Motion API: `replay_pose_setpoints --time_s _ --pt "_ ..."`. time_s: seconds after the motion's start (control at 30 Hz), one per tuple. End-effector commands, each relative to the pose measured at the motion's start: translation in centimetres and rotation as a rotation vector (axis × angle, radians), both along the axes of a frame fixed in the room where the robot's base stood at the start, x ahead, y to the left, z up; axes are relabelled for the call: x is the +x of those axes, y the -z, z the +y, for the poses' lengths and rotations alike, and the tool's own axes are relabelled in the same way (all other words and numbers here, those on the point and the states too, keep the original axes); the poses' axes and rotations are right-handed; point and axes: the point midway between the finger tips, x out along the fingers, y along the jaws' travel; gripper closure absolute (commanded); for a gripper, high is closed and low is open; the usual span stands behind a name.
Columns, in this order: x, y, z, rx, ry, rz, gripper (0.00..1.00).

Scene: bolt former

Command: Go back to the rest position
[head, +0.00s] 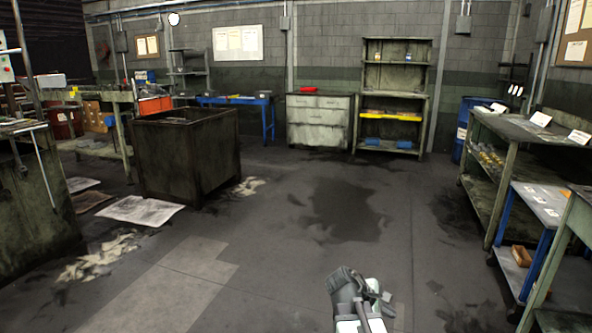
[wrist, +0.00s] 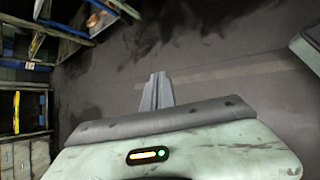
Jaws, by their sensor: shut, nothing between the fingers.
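My gripper (wrist: 157,80) shows in the wrist view with its two grey fingers together and nothing between them. Beyond the fingertips is dark bare floor. In the head view the end of my arm is at the bottom, right of centre, above open floor and touching nothing. The fingertips are hard to make out there.
A dark rusty bin (head: 185,150) stands at left. Flat sheets (head: 140,210) and pale debris lie on the floor near it. Shelved benches (head: 500,160) line the right side. A cabinet (head: 320,120) and a shelf rack (head: 395,55) stand at the back. The middle floor is clear, with a dark stain.

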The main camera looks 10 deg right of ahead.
Motion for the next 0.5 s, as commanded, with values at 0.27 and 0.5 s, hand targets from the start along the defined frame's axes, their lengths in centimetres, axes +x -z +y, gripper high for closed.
replay_pose_setpoints --time_s 0.27,0.5 --pt "-2.1 6.2 16.4 0.559 0.417 -0.190 1.00" --pt "-4.5 7.0 22.5 0.783 0.968 -0.260 1.00"
